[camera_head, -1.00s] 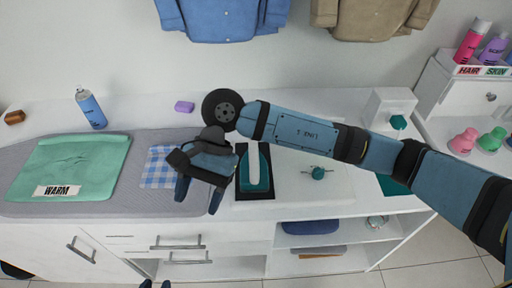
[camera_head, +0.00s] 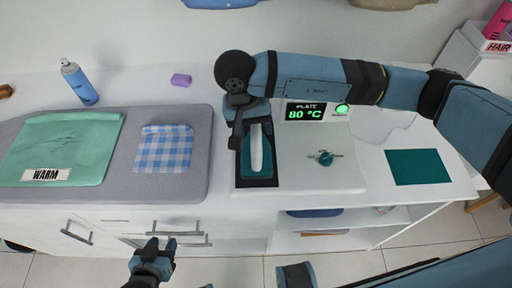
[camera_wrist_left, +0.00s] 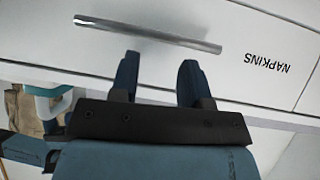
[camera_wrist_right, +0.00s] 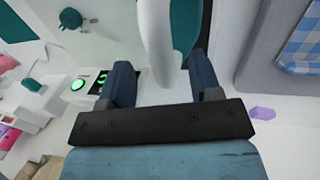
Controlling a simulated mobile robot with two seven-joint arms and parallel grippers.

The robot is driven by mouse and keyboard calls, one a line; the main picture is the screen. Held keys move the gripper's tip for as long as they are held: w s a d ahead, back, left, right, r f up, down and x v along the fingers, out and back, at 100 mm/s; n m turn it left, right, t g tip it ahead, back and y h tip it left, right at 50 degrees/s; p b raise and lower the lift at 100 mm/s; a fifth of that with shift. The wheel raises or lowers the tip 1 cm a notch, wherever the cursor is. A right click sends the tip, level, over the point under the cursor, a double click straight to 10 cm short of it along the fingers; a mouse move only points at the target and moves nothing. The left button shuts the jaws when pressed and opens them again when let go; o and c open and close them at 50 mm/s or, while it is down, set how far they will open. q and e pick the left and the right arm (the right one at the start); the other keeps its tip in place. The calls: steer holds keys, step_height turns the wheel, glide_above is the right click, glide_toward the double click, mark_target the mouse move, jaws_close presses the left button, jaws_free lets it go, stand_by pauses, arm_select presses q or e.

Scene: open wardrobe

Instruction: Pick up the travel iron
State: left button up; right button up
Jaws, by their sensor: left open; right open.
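The travel iron (camera_head: 257,158) is teal with a white handle and lies on a black pad (camera_head: 257,183) on the counter. My right gripper (camera_head: 250,128) is open at the iron's far end, from above. In the right wrist view, the white handle (camera_wrist_right: 157,35) shows just ahead of and between the open fingers (camera_wrist_right: 160,62); contact cannot be told. The gripper hides the iron's far end in the head view. My left gripper (camera_head: 161,243) is open and empty, low in front of the drawers; the left wrist view shows a drawer handle (camera_wrist_left: 145,33) beyond its fingers.
A display (camera_head: 306,112) reads 80 °C on a white station with a teal knob (camera_head: 325,158). Left of the iron lie a grey mat (camera_head: 200,150), a checked cloth (camera_head: 164,150) and a green folded cloth (camera_head: 65,140). A blue spray can (camera_head: 80,82) and purple block (camera_head: 180,80) stand behind.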

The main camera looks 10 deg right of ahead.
steer(key=shift+w+d+f+p, duration=0.1)
steer(key=shift+d+f+p, duration=0.05)
steer(key=shift+f, duration=0.75)
steer(key=shift+d+f+p, duration=0.15)
steer(key=shift+f+p, duration=0.05)
steer(key=shift+f, duration=0.65)
steer(key=shift+w+d+f+p, duration=0.1)
steer(key=shift+d+f+p, duration=0.05)
steer(key=shift+f, duration=0.75)
steer(key=c, duration=1)
steer(key=shift+r, duration=0.1)
step_height(320, 180, up, 20)
steer(key=b, duration=0.1)
